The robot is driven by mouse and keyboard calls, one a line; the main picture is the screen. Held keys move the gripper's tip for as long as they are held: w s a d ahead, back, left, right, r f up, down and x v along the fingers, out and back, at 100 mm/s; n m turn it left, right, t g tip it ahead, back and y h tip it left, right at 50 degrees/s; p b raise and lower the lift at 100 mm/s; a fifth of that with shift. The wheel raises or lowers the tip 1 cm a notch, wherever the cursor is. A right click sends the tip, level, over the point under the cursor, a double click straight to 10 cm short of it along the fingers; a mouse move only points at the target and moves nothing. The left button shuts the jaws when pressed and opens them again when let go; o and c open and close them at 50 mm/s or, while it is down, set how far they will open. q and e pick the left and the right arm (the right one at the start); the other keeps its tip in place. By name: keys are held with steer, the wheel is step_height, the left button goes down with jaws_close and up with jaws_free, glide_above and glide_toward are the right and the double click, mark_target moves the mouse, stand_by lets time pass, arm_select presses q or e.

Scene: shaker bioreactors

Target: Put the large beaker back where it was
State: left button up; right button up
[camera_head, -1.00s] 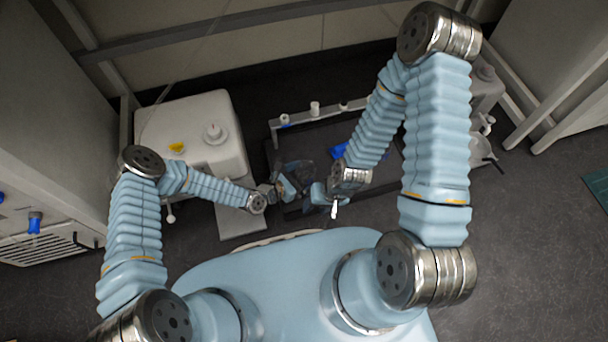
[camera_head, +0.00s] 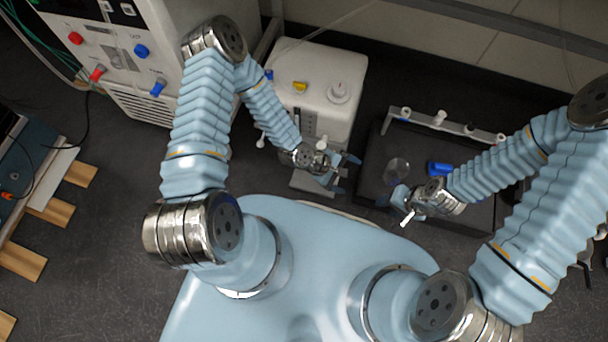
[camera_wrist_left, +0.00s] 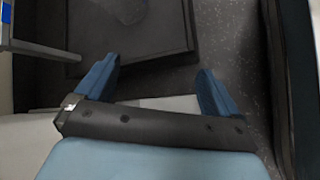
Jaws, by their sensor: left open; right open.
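The large beaker (camera_head: 397,170) is clear glass and stands on the dark shaker platform (camera_head: 375,150), near its left side. Its lower part also shows at the top edge of the left wrist view (camera_wrist_left: 125,8). My left gripper (camera_head: 347,173) is open and empty, left of the beaker and apart from it, near the platform's left edge. In the left wrist view its two blue fingers (camera_wrist_left: 157,68) are spread with nothing between them. My right gripper (camera_head: 404,207) is open at the platform's front edge, below the beaker in the picture.
A blue object (camera_head: 440,169) lies on the platform right of the beaker. A rail with white knobs (camera_head: 438,118) runs along the platform's back. A white device with a round knob (camera_head: 340,92) stands left. A white cabinet with coloured connectors (camera_head: 120,50) is at upper left.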

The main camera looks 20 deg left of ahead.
arm_select(q)
steer(key=s+a+r+m+g+y, duration=0.2)
steer(key=s+a+r+m+y, duration=0.2)
steer(key=s+a+m, duration=0.3)
steer(key=a+r+m, duration=0.1)
steer(key=a+m, duration=0.3)
steer(key=shift+s+a+r+y, duration=0.2)
steer(key=shift+s+a+y, duration=0.05)
steer(key=shift+y, duration=0.05)
step_height(320, 180, up, 6)
steer(key=p, duration=0.6)
steer(key=shift+d+r+m, duration=0.15)
steer(key=shift+d+m, duration=0.15)
steer(key=shift+d, duration=0.05)
steer(key=shift+s, duration=0.1)
